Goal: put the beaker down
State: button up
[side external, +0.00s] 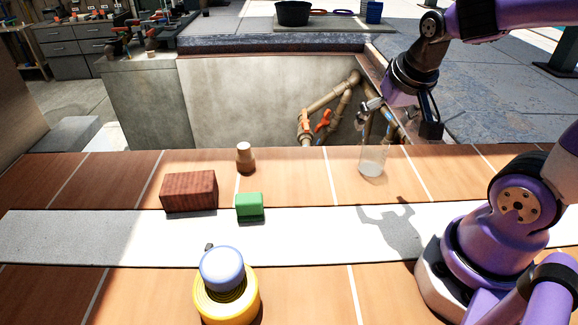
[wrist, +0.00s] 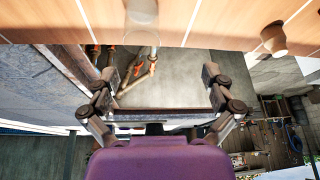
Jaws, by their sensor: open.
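The beaker (side external: 373,161) is clear glass and stands upright on the tiled orange-brown top, near its far edge by the pit. In the wrist view the beaker (wrist: 143,38) shows faintly at the top, beyond my fingertips. My gripper (side external: 377,125) is above the beaker in the side view, with its fingers pointing down. In the wrist view my gripper (wrist: 160,76) has its two fingers spread wide with nothing between them. Whether a finger touches the beaker's rim is hard to tell.
A dark red brick (side external: 189,191), a green block (side external: 249,206) and a brown peg-like piece (side external: 246,158) stand left of the beaker. A blue-topped yellow round object (side external: 226,290) is at the front. Pipes (side external: 330,105) run in the pit behind. The top right of the green block is clear.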

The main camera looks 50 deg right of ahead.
jog(key=s+a+r+n+t+y, duration=0.1)
jog(key=a+r+n, duration=0.1)
jog(key=a+n, duration=0.1)
jog(key=s+a+r+n+y, duration=0.1)
jog(key=a+n, duration=0.3)
jog(key=a, duration=0.2)
jog(key=shift+s+r+t+y, duration=0.25)
jog(key=shift+r+t+y, duration=0.05)
jog(key=shift+r+t, duration=0.1)
